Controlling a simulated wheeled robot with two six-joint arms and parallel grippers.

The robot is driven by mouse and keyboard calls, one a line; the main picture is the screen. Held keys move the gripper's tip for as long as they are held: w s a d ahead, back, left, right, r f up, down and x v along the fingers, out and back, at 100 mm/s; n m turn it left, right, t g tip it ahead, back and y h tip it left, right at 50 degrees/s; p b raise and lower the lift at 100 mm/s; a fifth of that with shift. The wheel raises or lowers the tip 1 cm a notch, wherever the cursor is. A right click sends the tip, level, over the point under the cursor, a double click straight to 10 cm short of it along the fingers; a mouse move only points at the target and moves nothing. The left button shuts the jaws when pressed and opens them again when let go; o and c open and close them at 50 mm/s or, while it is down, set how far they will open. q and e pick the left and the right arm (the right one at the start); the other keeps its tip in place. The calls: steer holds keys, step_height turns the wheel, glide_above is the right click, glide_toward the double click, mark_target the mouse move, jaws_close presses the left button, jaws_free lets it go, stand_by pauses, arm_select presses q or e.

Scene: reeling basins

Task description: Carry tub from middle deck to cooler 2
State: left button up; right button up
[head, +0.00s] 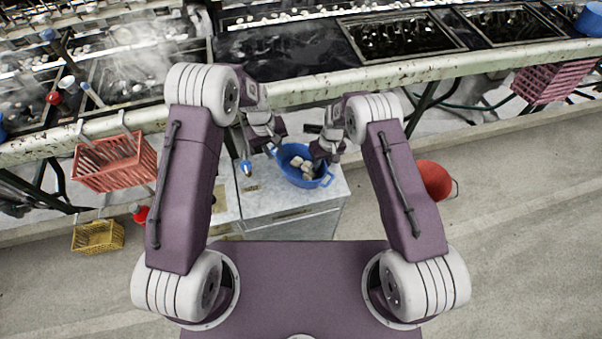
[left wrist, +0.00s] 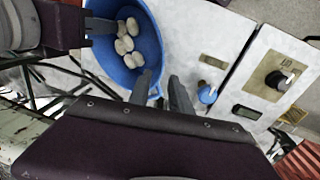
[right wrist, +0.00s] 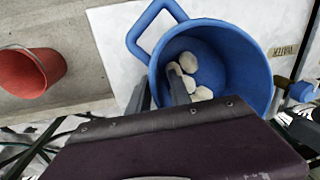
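A blue tub (head: 290,151) with pale round cocoons in it stands on a white-topped cabinet (head: 258,203). In the left wrist view the tub (left wrist: 152,38) shows several cocoons inside. My left gripper (head: 272,146) is at its left side. Its fingers (left wrist: 160,92) are apart, one over the rim and one outside. My right gripper (head: 326,162) is at its right side. The tub (right wrist: 248,65) shows between and beyond its fingers (right wrist: 160,92), which are apart, one inside and one outside the wall. Whether either gripper touches the wall is unclear. I cannot identify cooler 2.
A red bucket (head: 433,180) stands on the floor to the right. Red crate (head: 112,163) and yellow basket (head: 97,236) are at left; a pink crate (head: 552,82) is far right. The long basin bench (head: 400,75) runs behind. A blue-handled tap (left wrist: 207,95) is beside the tub.

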arm_select(q)
step_height(320, 180, up, 3)
steer(key=shift+a+f, duration=0.15)
arm_select(e)
step_height(320, 180, up, 12)
steer(key=d, duration=0.1)
steer(key=shift+w+d, duration=0.25)
stand_by(0.3)
